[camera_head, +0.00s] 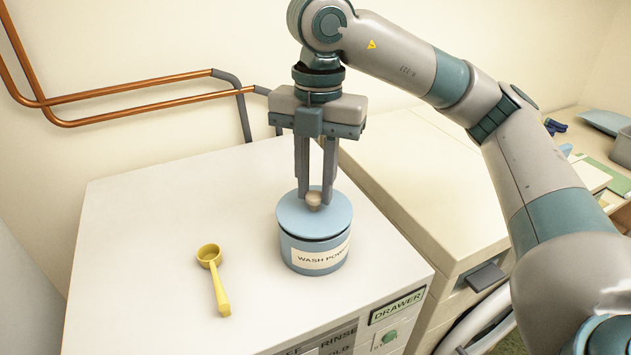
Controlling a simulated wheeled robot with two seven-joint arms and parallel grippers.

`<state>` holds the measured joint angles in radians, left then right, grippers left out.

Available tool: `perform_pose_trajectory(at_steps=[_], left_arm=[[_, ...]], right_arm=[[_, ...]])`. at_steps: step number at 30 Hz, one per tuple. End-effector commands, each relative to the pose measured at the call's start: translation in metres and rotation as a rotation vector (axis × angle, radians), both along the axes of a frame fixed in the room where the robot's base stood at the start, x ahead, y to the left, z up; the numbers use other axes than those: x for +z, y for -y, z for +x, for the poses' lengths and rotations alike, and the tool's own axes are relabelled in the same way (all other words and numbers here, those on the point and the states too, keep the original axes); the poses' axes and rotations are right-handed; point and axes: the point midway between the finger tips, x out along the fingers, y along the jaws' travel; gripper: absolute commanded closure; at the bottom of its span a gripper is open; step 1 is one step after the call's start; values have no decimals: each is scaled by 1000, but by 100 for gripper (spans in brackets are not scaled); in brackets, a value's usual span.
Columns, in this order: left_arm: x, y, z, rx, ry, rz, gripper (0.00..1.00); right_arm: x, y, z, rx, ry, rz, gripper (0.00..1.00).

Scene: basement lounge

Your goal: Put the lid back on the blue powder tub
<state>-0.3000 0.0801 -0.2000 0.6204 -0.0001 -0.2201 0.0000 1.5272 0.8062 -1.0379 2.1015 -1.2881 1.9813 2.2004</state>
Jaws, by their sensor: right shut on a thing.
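The blue powder tub (301,252) stands upright on top of a white machine, with a label reading "WASH POW…" on its front. The light blue lid (295,212) lies over the tub's mouth, with a dark gap showing under its front edge. I cannot tell whether it is fully seated. My right gripper (314,197) points straight down and is shut on the lid's round beige knob (314,200). My left gripper is not in view.
A yellow scoop (214,275) lies left of the tub on the white machine top (140,240). A cream machine (425,190) stands to the right. Copper pipes (130,95) run along the wall behind. The machine top's left side is clear.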

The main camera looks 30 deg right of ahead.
Motion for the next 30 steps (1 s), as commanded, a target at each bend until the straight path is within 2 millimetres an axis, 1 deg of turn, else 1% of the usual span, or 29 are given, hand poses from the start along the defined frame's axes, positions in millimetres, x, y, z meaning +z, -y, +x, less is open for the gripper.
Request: perform_pose_trajectory(at_steps=[9, 21, 22, 23, 24, 25, 30], left_arm=[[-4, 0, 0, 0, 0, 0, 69], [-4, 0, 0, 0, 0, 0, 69], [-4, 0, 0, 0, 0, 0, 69], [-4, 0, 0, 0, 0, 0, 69], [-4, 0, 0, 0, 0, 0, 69], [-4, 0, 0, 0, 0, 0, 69], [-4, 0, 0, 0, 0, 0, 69]], right_arm=[[-1, 0, 0, 0, 0, 0, 100], [0, 0, 0, 0, 0, 0, 100], [0, 0, 0, 0, 0, 0, 76], [0, 0, 0, 0, 0, 0, 69], [0, 0, 0, 0, 0, 0, 59], [0, 0, 0, 0, 0, 0, 56], [0, 0, 0, 0, 0, 0, 56]])
